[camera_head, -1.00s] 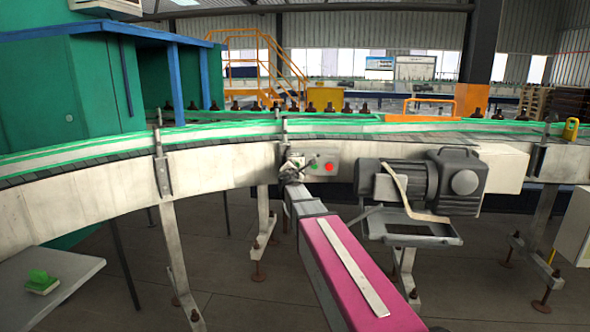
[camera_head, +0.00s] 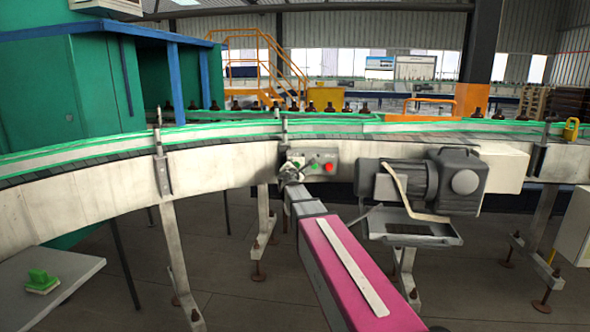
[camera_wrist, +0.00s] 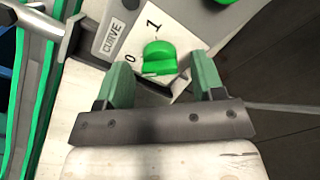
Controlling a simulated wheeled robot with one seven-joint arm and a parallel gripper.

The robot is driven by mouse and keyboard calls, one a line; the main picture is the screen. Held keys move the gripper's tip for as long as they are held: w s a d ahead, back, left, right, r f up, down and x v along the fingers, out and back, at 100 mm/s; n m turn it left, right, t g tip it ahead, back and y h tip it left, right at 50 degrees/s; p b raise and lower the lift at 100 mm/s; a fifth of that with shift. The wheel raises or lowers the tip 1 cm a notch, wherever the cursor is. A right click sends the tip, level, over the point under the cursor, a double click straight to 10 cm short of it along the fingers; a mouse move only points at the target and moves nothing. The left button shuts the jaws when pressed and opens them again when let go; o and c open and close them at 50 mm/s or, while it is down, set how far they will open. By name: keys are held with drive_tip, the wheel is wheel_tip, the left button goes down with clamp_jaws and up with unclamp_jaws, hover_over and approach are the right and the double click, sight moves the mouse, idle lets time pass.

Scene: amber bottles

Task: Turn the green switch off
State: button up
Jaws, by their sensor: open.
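The green switch (camera_wrist: 160,57) is a rotary knob on a white plate marked "CURVE", with "0" and "1" printed beside it. In the wrist view it sits between the fingertips of my gripper (camera_wrist: 162,80), which is open, with a green finger on each side and visible gaps. I cannot tell clearly which mark the knob points to. In the head view my gripper (camera_head: 292,169) is at the left end of the grey control box (camera_head: 322,155) on the conveyor's side and hides the switch there.
The control box also carries a red button (camera_head: 328,167) and a small green one (camera_head: 313,166). A dark motor (camera_head: 405,182) juts out just right of my arm. The curved conveyor (camera_head: 90,195) runs behind. A grey table (camera_head: 75,272) with a green-topped block (camera_head: 40,281) stands lower left.

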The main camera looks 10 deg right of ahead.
drive_tip(key=v, duration=1)
drive_tip(key=shift+s, duration=0.2)
drive_tip(key=s+d+f+m+g+h, duration=0.1)
drive_tip(key=s+d+f+m+g, duration=0.45)
drive_tip(key=f, duration=0.45)
drive_tip(key=s+d+f+m+g, duration=0.35)
drive_tip(key=s+f+m, duration=0.25)
drive_tip(key=f+m, duration=0.35)
drive_tip(key=s+a+f+m+g+y, duration=0.3)
drive_tip(key=s+f+m+g, duration=0.1)
drive_tip(key=s+f, duration=0.2)
drive_tip(key=s+a+f+m+g+y, duration=0.2)
drive_tip(key=s+f+m+g+y, duration=0.1)
drive_tip(key=s+f, duration=0.4)
drive_tip(key=s+m+g, duration=0.1)
drive_tip(key=s, duration=0.1)
drive_tip(key=shift+s+a+f+m+y, duration=0.15)
drive_tip(key=shift+s+a+m+y, duration=0.15)
drive_tip(key=shift+a, duration=0.05)
